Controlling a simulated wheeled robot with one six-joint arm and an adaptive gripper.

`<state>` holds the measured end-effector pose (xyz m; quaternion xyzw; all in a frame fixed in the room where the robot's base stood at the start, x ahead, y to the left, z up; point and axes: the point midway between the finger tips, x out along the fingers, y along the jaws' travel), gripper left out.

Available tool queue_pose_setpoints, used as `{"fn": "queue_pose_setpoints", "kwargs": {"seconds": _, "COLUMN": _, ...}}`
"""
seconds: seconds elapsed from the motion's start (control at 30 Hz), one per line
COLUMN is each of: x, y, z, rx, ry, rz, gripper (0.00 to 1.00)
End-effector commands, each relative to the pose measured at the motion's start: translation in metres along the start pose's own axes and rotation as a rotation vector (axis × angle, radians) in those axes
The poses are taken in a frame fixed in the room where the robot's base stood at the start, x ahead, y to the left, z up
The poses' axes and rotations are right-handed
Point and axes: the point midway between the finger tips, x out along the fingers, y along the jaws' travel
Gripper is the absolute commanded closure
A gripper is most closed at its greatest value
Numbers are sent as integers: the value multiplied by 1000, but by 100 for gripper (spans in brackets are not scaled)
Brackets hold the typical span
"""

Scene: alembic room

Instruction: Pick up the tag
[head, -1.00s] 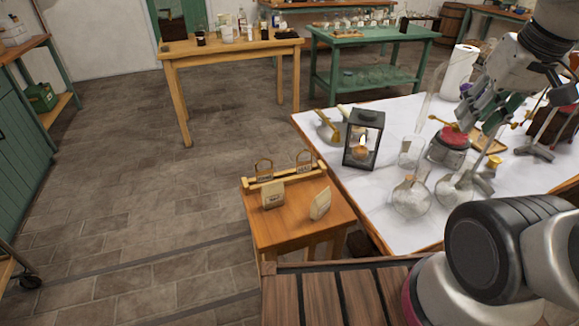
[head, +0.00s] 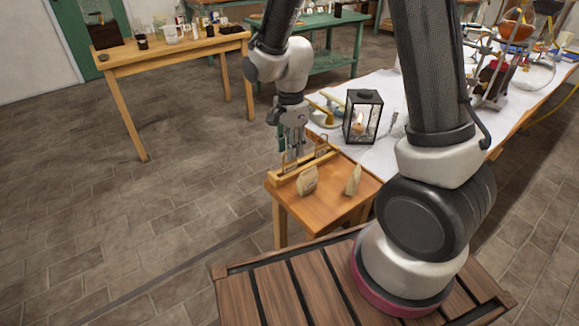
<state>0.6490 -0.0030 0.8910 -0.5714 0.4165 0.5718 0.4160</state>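A small wooden side table (head: 327,205) carries a low wooden rack (head: 312,162) with two upright brass-coloured loop pieces. One loop piece (head: 321,146) stands at the right end; the left one is partly hidden by my gripper. Two beige, bag-like pieces stand in front of the rack, a left one (head: 307,181) and a right one (head: 353,180). I cannot tell which of these is the tag. My gripper (head: 291,154) points down just above the left end of the rack. Its fingers are small and overlap the rack, so their opening and any contact are unclear.
A black lantern (head: 362,117) with a lit candle stands on the white-covered bench (head: 380,85), close to the side table. Glassware stands further right on that bench. A wooden table (head: 170,55) is at the back left. The tiled floor to the left is clear.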

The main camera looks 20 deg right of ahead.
Motion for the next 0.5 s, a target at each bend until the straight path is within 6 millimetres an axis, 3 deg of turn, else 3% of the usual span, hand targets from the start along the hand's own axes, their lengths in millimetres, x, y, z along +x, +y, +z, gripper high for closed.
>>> {"fn": "queue_pose_setpoints", "kwargs": {"seconds": 0.3, "x": 46, "y": -1, "z": 3, "rx": -1, "ry": 0, "rz": 2, "gripper": 71}}
{"fn": "queue_pose_setpoints", "kwargs": {"seconds": 0.5, "x": 51, "y": -1, "z": 3, "rx": -2, "ry": 0, "rz": -1, "gripper": 71}}
